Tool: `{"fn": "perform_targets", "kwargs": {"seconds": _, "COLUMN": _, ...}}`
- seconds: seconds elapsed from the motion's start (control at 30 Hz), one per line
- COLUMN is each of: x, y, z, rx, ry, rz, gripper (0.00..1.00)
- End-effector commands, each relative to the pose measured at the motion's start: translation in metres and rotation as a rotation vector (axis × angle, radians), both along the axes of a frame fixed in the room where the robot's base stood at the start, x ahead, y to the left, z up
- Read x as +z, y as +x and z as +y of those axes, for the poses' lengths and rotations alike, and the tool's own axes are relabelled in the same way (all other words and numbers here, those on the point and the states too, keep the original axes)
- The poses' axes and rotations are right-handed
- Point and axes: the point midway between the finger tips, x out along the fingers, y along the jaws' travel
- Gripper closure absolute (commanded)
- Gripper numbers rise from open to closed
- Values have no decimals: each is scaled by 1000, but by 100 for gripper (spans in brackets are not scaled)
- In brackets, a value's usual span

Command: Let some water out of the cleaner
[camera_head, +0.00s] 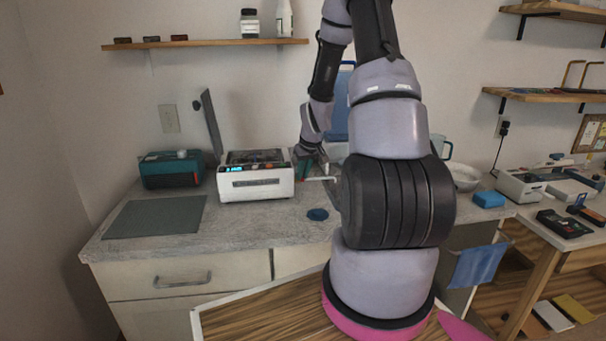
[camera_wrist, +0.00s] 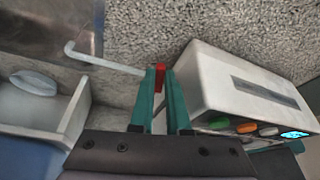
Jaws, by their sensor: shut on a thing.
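The cleaner (camera_head: 257,189) is a white box on the grey counter, with its dark lid (camera_head: 213,125) standing open. In the wrist view its white body (camera_wrist: 225,75) fills the right side, with coloured buttons and a lit display. A small red handle (camera_wrist: 160,73) sits beside the cleaner, where a thin white bent pipe (camera_wrist: 105,62) runs off to the left. My gripper (camera_wrist: 161,88) has its teal fingers closed on the red handle. In the head view my gripper (camera_head: 304,170) is at the cleaner's right side, partly hidden by my arm. No flowing water is visible.
A teal box (camera_head: 171,171) and a dark mat (camera_head: 155,217) lie left of the cleaner. A white open container (camera_wrist: 70,113) is close at left in the wrist view. A blue block (camera_head: 488,199) is to the right.

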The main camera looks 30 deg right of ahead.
Motion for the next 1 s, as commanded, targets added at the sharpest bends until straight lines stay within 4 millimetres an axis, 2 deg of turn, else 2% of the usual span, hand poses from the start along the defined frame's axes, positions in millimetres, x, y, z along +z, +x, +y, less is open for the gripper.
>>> {"fn": "perform_targets", "kwargs": {"seconds": 0.4, "x": 0, "y": 1, "z": 10, "rx": -180, "ry": -1, "rz": 1, "gripper": 100}}
{"fn": "perform_targets", "kwargs": {"seconds": 0.77, "x": 0, "y": 1, "z": 9, "rx": -197, "ry": 0, "rz": 0, "gripper": 100}}
{"fn": "perform_targets", "kwargs": {"seconds": 0.8, "x": 0, "y": 1, "z": 9, "rx": -197, "ry": 0, "rz": 0, "gripper": 74}}
{"fn": "perform_targets", "kwargs": {"seconds": 1.0, "x": 0, "y": 1, "z": 9, "rx": -196, "ry": 0, "rz": 0, "gripper": 72}}
